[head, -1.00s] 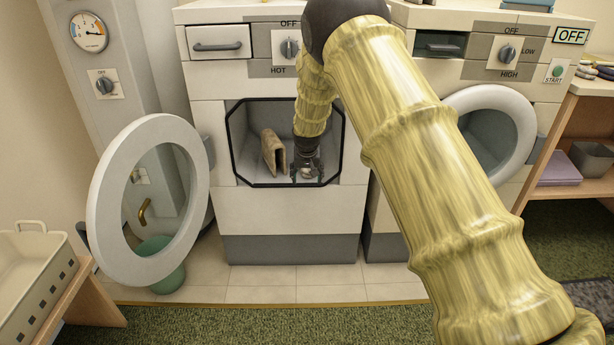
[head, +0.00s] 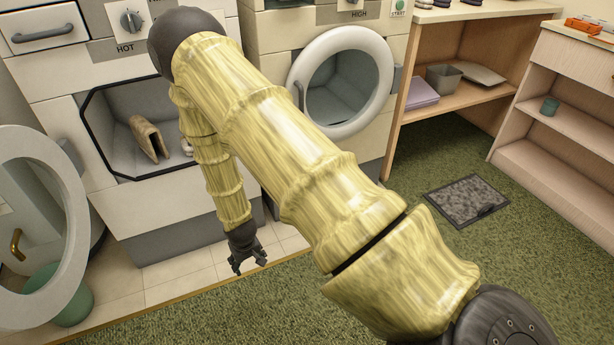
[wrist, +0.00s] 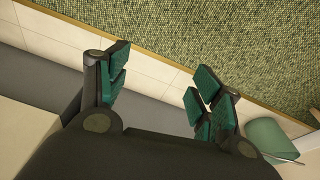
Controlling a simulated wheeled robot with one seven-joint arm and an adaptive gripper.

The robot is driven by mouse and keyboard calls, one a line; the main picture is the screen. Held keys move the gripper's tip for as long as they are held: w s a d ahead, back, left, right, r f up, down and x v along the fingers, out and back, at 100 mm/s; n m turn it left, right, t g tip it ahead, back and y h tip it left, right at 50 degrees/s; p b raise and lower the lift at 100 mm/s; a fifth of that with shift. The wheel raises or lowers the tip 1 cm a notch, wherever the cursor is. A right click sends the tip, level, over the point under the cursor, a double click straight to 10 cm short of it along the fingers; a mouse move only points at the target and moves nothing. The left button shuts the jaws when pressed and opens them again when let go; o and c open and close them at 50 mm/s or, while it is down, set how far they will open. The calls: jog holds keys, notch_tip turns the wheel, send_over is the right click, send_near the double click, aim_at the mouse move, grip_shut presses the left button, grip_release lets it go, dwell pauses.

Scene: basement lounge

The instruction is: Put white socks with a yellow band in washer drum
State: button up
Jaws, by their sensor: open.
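The left washer (head: 180,240) stands with its round door (head: 40,190) swung open to the left. Inside its dark-rimmed drum opening (head: 105,105) stands a folded tan cloth (head: 147,139). A small whitish item (head: 187,148) lies to its right, partly hidden by my arm; it may be the white socks, but I cannot make out a yellow band. My gripper (head: 250,266) is outside the drum, low in front of the washer, fingers pointing down. In the wrist view my gripper (wrist: 160,82) is open, with nothing between its green pads.
A green bucket (head: 68,298) sits under the left door. A wooden shelf table (head: 440,105) and a low shelf unit (head: 575,100) stand right. A dark mat (head: 465,200) lies on open green carpet.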

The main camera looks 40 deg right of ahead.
jog(key=s+a+f+g, duration=0.1)
jog(key=s, duration=1.5)
jog(key=s+a+f+n+g, duration=0.1)
jog(key=s+a, duration=0.1)
jog(key=s, duration=1.5)
jog(key=shift+a+y, duration=0.3)
jog(key=shift+y, duration=0.1)
